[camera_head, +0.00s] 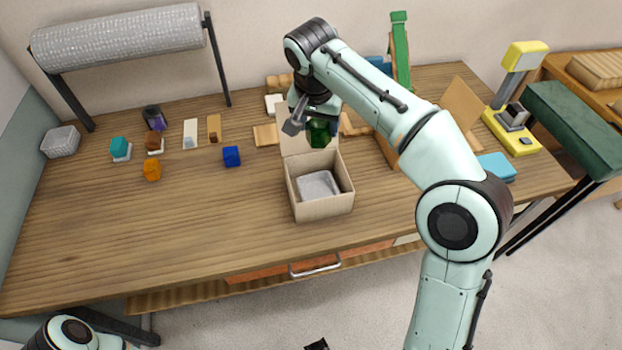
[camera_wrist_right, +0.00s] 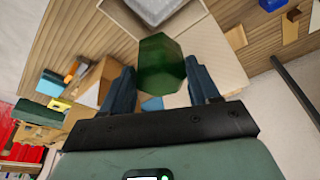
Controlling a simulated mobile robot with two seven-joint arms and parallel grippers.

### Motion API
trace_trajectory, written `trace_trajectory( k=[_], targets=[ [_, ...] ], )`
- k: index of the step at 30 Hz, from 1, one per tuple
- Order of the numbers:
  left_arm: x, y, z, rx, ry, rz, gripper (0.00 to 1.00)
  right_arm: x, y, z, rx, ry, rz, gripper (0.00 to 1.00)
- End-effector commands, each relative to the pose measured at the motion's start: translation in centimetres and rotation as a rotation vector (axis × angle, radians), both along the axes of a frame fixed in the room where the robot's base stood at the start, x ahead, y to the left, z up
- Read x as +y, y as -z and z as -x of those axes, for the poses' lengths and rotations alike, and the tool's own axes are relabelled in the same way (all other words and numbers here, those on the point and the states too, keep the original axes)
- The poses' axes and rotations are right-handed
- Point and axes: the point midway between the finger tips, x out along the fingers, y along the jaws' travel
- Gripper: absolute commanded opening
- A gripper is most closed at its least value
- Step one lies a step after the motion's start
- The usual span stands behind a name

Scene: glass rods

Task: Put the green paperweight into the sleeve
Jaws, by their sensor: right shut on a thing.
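The green paperweight (camera_head: 319,133) is a dark green faceted block. My right gripper (camera_head: 312,118) is shut on it and holds it above the back part of an open cardboard box (camera_head: 323,206). In the right wrist view the paperweight (camera_wrist_right: 157,65) sits between the two fingers (camera_wrist_right: 162,88). A pale grey sleeve-like lining (camera_head: 318,185) lies inside the box, and its edge shows in the wrist view (camera_wrist_right: 155,10). The paperweight is apart from it. A small dark piece (camera_head: 316,344) at the bottom edge may be my left gripper; its fingers cannot be made out.
Coloured blocks, including a blue one (camera_head: 231,156) and an orange one (camera_head: 152,170), stand left of the box. A bubble-wrap roll (camera_head: 118,38) is at the back left. A yellow device (camera_head: 512,130) stands at the right. The table's front left is clear.

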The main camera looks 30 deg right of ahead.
Motion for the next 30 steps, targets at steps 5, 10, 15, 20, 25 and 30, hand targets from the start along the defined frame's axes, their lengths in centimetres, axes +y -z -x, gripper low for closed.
trace_trajectory(
  k=[5, 10, 15, 20, 25, 30],
  targets=[
    [0.0, 1.7, 0.9, 0.010, 0.000, 0.000, 0.43, -0.1, 4.4, 0.2, 0.007, 0.001, 0.002, 0.12],
    [0.0, 2.9, 1.3, 0.016, 0.000, 0.000, 0.43, -0.1, 9.0, 0.2, 0.006, -0.001, 0.000, 0.12],
    [0.0, 3.6, 1.6, 0.018, 0.000, 0.000, 0.43, -0.1, 13.0, 0.1, 0.004, 0.000, 0.000, 0.12],
    [0.0, 3.9, 1.6, 0.019, 0.000, 0.000, 0.43, 0.0, 14.9, 0.1, 0.001, -0.001, 0.001, 0.12],
    [0.0, 4.0, 1.7, 0.019, 0.000, 0.000, 0.43, 0.0, 16.0, 0.1, 0.001, 0.000, 0.000, 0.12],
    [0.0, 4.4, 1.8, 0.020, -0.001, 0.000, 0.43, 0.0, 18.6, 0.1, 0.004, -0.001, 0.001, 0.12]
  ],
)
